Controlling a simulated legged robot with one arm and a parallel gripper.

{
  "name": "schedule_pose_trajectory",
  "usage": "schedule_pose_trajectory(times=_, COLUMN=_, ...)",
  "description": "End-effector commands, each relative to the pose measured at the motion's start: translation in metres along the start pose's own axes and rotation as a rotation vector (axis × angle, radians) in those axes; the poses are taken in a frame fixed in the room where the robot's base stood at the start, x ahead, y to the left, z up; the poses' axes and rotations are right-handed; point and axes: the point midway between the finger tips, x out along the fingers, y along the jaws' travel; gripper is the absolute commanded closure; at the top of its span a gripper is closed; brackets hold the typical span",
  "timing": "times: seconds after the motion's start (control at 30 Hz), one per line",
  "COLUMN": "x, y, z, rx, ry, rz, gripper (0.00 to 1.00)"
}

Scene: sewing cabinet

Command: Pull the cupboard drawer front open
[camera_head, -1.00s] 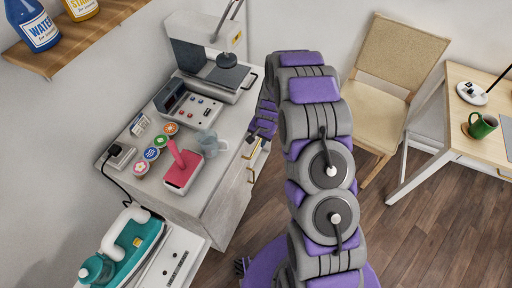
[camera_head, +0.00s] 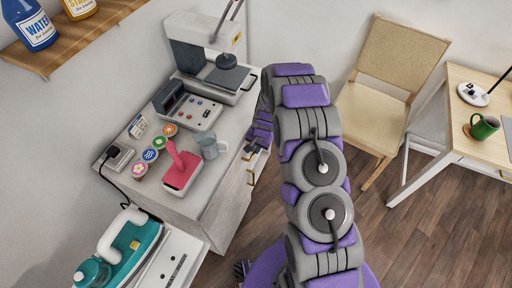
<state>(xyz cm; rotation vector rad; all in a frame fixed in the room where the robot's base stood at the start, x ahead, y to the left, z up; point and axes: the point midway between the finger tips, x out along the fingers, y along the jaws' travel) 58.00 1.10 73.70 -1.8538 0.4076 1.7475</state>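The cupboard (camera_head: 225,215) is a pale cabinet with a grey top, left of centre, its front facing right. A brass handle (camera_head: 250,178) shows on its front, below the top drawer area. My purple and grey arm comes up from the lower middle and bends over to the cabinet front. My gripper (camera_head: 250,150), small and dark, is at the upper part of the front, by the top edge. It covers the upper brass handle there. Its fingers are too small and too hidden to tell open from shut, or whether they touch the handle. I see no clear gap at the drawer front.
A teal iron (camera_head: 130,245) is at lower left. A chair (camera_head: 380,110) and desk (camera_head: 470,130) stand right; wooden floor lies between.

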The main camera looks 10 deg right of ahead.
Motion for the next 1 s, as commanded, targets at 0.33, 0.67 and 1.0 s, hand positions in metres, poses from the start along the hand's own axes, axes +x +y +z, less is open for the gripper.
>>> schedule_pose_trajectory(times=0.33, x=-0.0001, y=0.0, z=-0.0001, rx=0.0, ry=0.0, rz=0.0, gripper=1.0)
schedule_pose_trajectory(times=0.67, x=-0.0001, y=0.0, z=0.0, rx=0.0, ry=0.0, rz=0.0, gripper=1.0)
schedule_pose_trajectory(times=1.0, x=-0.0001, y=-0.0001, z=-0.0001, rx=0.0, ry=0.0, rz=0.0, gripper=1.0)
